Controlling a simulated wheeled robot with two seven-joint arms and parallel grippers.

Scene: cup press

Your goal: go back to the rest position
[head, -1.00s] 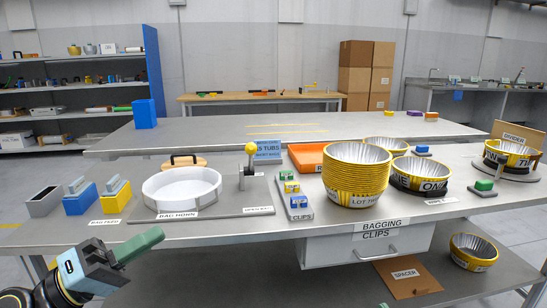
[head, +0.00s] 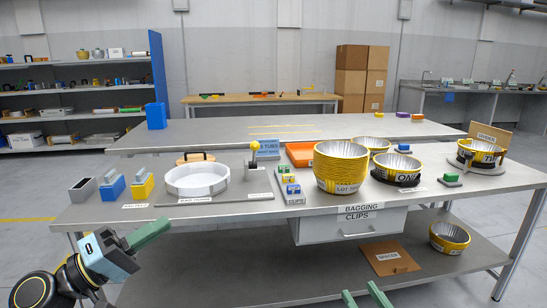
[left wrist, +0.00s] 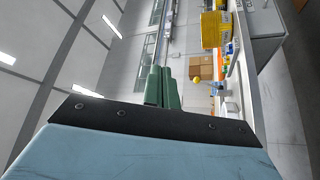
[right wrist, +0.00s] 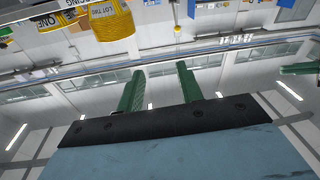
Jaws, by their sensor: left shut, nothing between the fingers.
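My left gripper (head: 150,233) is shut and empty, in front of the table's (head: 230,212) left front edge and clear of the objects on it. In the left wrist view its green fingers (left wrist: 162,86) lie together. My right gripper (head: 366,297) shows only its green fingertips at the bottom of the head view, set apart. In the right wrist view its two fingers (right wrist: 160,88) stand apart with nothing between them, so it is open.
The table holds a white round dish (head: 196,180), a yellow-knobbed lever (head: 254,150), a tall stack of yellow cups (head: 340,170) and clip blocks (head: 289,188). A drawer (head: 347,227) hangs below. A lower shelf (head: 290,270) holds a spacer board (head: 390,258) and a yellow cup (head: 449,238).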

